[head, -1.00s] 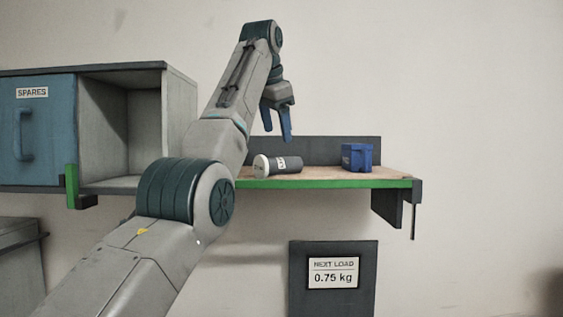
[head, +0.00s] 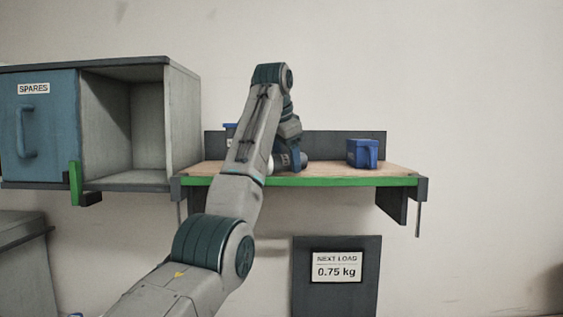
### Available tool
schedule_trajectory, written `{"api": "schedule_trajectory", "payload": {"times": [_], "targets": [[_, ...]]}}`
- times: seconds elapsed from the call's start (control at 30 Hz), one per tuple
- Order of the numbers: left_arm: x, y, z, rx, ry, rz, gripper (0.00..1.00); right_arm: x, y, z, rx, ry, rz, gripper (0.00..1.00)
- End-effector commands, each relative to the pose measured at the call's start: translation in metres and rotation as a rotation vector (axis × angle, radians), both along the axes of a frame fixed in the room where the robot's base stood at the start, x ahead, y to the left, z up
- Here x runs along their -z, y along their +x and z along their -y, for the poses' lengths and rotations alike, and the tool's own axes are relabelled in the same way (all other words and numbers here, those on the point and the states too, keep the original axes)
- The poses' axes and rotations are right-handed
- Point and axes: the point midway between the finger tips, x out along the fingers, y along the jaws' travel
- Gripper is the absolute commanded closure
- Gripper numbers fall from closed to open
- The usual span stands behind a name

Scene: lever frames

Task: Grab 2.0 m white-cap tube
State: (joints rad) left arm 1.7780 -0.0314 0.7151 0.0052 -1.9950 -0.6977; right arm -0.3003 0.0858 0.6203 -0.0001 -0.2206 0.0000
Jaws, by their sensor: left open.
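A dark tube with a white cap (head: 270,165) lies on its side on the wooden shelf (head: 345,171), cap toward the left. Most of it is hidden behind my left arm and gripper; a bit of its dark body (head: 302,162) shows at the right. My left gripper (head: 288,158) is low over the shelf at the tube, fingers pointing down and open. I cannot tell whether the fingers touch the tube. The tube's label is too small and covered to read. My right gripper is not in view.
A blue box (head: 362,153) stands on the shelf to the right. A blue-topped thing (head: 230,128) is partly hidden behind my arm at the left. An open grey cabinet (head: 183,115) with a blue "SPARES" door stands left. A "NEXT LOAD 0.75 kg" sign (head: 336,267) is below.

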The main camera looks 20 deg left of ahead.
Motion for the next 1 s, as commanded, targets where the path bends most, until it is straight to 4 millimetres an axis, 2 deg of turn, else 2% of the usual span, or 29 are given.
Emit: {"api": "schedule_trajectory", "payload": {"times": [0.33, 0.87, 1.0], "targets": [[0.0015, -0.0002, 0.0002, 0.0, 0.0, 0.0, 0.36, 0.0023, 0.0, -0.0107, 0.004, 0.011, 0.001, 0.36], [0.0048, -0.0002, 0.0001, 0.0, 0.0, 0.0, 0.36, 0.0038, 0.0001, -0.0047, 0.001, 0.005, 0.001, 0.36], [0.0048, -0.0002, 0.0001, 0.0, 0.0, 0.0, 0.61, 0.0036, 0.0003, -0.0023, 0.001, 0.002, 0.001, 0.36]]}}
